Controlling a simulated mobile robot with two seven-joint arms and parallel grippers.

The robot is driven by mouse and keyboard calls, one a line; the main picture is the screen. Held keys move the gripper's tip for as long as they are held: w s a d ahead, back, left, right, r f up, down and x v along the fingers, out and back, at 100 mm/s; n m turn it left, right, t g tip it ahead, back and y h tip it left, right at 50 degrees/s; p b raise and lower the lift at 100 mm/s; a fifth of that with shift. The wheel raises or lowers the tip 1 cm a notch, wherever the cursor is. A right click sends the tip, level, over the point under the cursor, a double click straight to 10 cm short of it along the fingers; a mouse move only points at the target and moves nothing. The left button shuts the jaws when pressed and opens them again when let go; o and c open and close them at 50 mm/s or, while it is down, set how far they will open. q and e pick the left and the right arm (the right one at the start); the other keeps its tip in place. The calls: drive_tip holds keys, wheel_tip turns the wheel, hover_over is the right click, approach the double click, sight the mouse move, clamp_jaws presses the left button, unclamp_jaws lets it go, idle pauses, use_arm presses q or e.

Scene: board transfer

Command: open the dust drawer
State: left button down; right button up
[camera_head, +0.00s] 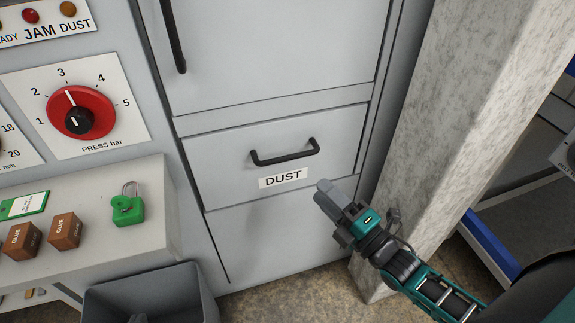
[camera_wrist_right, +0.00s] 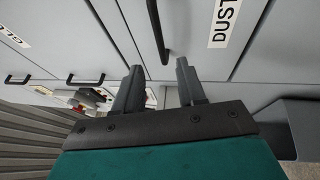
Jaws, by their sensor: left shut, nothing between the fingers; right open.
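The dust drawer (camera_head: 230,155) is a grey front in the cabinet, flush with the panels around it, so it is shut. It has a black bar handle (camera_head: 285,155) and a white DUST label (camera_head: 283,178) below it. My right gripper (camera_head: 325,192) is just below and right of the handle, apart from it in the head view. In the right wrist view my right gripper (camera_wrist_right: 160,75) is open and empty, with the handle (camera_wrist_right: 158,30) ahead, roughly in line with the gap between the fingers. The DUST label (camera_wrist_right: 225,20) is to its right. My left gripper is not in view.
A grey concrete pillar (camera_head: 460,110) stands close right of the cabinet. At left is a ledge (camera_head: 110,245) with brown GLUE blocks (camera_head: 65,231) and a green padlock (camera_head: 127,208). A dark bin (camera_head: 150,295) stands below. The floor before the drawer looks clear.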

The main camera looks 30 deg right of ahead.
sight(287, 156)
drive_tip(key=shift+b+x, duration=0.85)
drive_tip(key=shift+x, duration=5.35)
drive_tip(key=shift+c, duration=0.3)
clamp_jaws()
